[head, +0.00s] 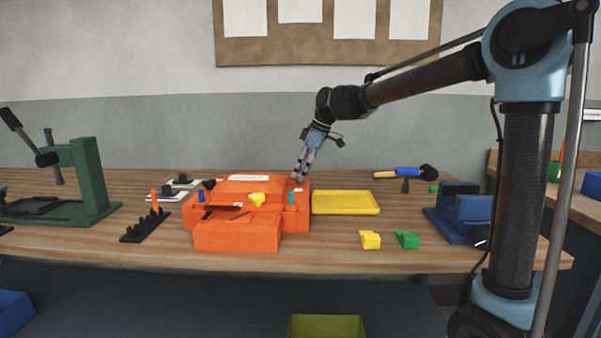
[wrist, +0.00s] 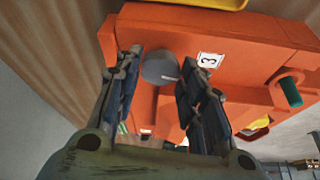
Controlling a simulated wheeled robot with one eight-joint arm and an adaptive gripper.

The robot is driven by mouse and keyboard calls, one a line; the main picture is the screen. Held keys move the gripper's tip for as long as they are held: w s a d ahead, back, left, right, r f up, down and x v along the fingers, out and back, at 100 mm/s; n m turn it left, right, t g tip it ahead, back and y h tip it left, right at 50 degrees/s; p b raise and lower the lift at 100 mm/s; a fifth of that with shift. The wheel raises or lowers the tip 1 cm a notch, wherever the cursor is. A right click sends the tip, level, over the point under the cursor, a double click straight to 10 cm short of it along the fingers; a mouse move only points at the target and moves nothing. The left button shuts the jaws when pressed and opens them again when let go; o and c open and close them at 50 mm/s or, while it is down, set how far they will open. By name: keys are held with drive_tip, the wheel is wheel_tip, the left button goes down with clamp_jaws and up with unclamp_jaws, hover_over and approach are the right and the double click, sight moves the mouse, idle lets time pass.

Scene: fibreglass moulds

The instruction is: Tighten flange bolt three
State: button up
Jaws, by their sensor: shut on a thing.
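The orange mould (head: 240,235) sits on the wooden bench, and its orange body (wrist: 225,45) fills much of the wrist view. A white label marked 3 (wrist: 210,60) is on its flange. Beside the label is a round grey bolt head (wrist: 160,69). My gripper (wrist: 162,62) has its two dark fingers on either side of this bolt head and is shut on it. In the head view my gripper (head: 298,179) points down at the mould's back right corner, where the bolt is hidden. A green peg (head: 291,198) stands near the front right corner, and it also shows in the wrist view (wrist: 291,92).
A yellow tray (head: 345,203) lies just right of the mould. Yellow (head: 370,239) and green (head: 406,239) blocks and a blue vise-like fixture (head: 465,212) are farther right. A black rack (head: 146,226) and a green press (head: 85,185) stand left. The bench front between mould and blocks is clear.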

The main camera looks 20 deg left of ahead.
drive_tip(key=m+t, duration=0.1)
drive_tip(key=m, duration=0.2)
drive_tip(key=shift+s+d, duration=0.15)
drive_tip(key=m, duration=0.1)
drive_tip(key=m+t, duration=0.1)
drive_tip(key=m, duration=0.1)
drive_tip(key=m+t, duration=0.1)
drive_tip(key=m, duration=0.1)
drive_tip(key=shift+s+h, duration=0.25)
drive_tip(key=shift+h, duration=0.15)
drive_tip(key=m, duration=0.1)
drive_tip(key=m+t, duration=0.1)
drive_tip(key=m+h, duration=0.1)
drive_tip(key=m, duration=0.1)
drive_tip(key=shift+s+a, duration=0.15)
drive_tip(key=shift+a, duration=0.15)
drive_tip(key=shift+a+m+t+h, duration=0.1)
drive_tip(key=shift+m+t+h, duration=0.45)
drive_tip(key=shift+m, duration=1.25)
drive_tip(key=o, duration=1)
drive_tip(key=shift+o, duration=0.2)
drive_tip(key=a+v, duration=0.1)
drive_tip(key=v, duration=0.6)
drive_tip(key=shift+s+d+r, duration=0.15)
drive_tip(key=shift+d+r, duration=0.3)
